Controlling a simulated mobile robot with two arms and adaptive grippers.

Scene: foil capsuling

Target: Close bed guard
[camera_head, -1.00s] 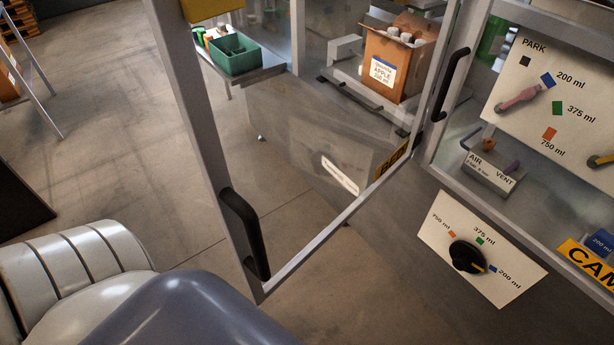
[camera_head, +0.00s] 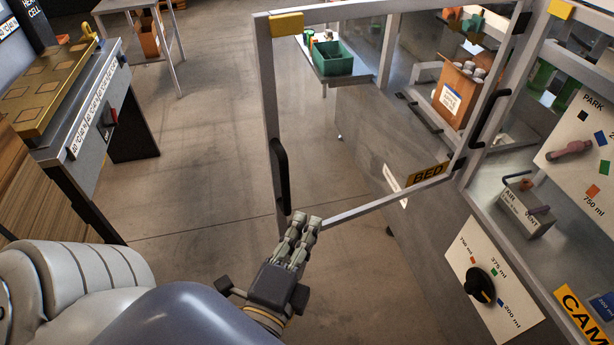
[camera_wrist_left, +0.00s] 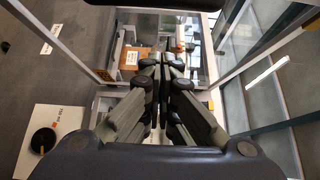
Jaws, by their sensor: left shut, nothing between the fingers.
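The bed guard (camera_head: 268,110) is a clear panel door in a grey metal frame, labelled BED along its lower rail. It stands swung open, hinged at the machine on the right, with its free edge to the left. A black handle (camera_head: 281,177) is on that free edge. My left gripper (camera_head: 308,222) is shut and empty, just below and right of the handle, near the guard's lower corner; I cannot tell whether it touches the frame. In the left wrist view its fingers (camera_wrist_left: 162,62) are together, pointing toward the machine opening. My right gripper is not in view.
A cardboard box (camera_head: 455,95) stands inside the machine, with a green bin (camera_head: 332,58) on a shelf behind the guard. A dial panel (camera_head: 485,280) is on the machine's front right. A workbench (camera_head: 75,120) stands at left. The floor between is clear.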

